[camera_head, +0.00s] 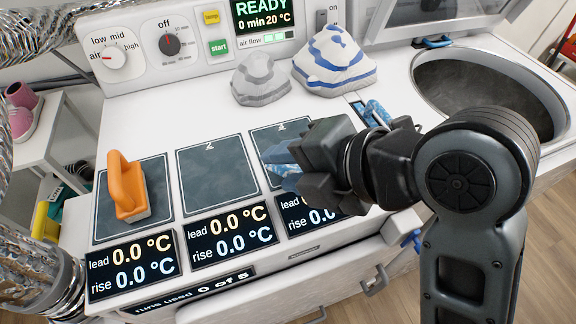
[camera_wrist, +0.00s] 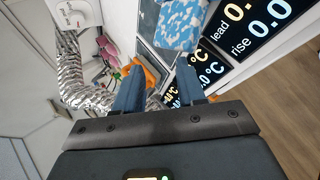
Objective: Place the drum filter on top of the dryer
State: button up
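The dryer (camera_head: 160,215) is a white machine with a flat top and a control panel at its back. My gripper (camera_head: 280,168) hangs over the rightmost of three dark pads, pointing left. In the wrist view my gripper (camera_wrist: 160,62) has its two blue fingers apart with nothing between them. A blue-and-white mottled piece (camera_wrist: 182,24) lies beyond the fingertips there. Another blue mottled piece (camera_head: 376,112) stands by a dark slot on the dryer top, partly behind my wrist. I cannot tell which piece is the drum filter.
An orange-handled tool (camera_head: 126,188) stands on the left pad (camera_head: 107,228); the middle pad (camera_head: 215,172) is bare. A grey cloth (camera_head: 260,80) and a blue-striped white cloth (camera_head: 335,62) lie at the back. The open drum (camera_head: 485,95) is at the right. A silver hose (camera_head: 30,270) runs down the left.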

jog(key=r, duration=0.1)
jog(key=r+p, duration=0.1)
jog(key=r, duration=0.1)
jog(key=d+r+p, duration=0.1)
jog(key=shift+s+r, duration=0.25)
jog(key=shift+s, duration=0.15)
jog(key=shift+f, duration=0.1)
jog(key=s+d+f+m+t+h, duration=0.45)
jog(key=s+d+f+m, duration=0.6)
jog(key=m, duration=0.65)
jog(key=s+d+m+t+h, duration=0.1)
jog(key=s+d+m, duration=0.3)
jog(key=s, duration=0.4)
jog(key=s+d+r+m+t+h+b, duration=0.1)
jog(key=s+d+m+t+h, duration=0.1)
jog(key=s+m, duration=0.5)
jog(key=shift+s+d+r+t, duration=0.2)
jog(key=shift+s+d+t, duration=0.25)
jog(key=shift+d, duration=0.5)
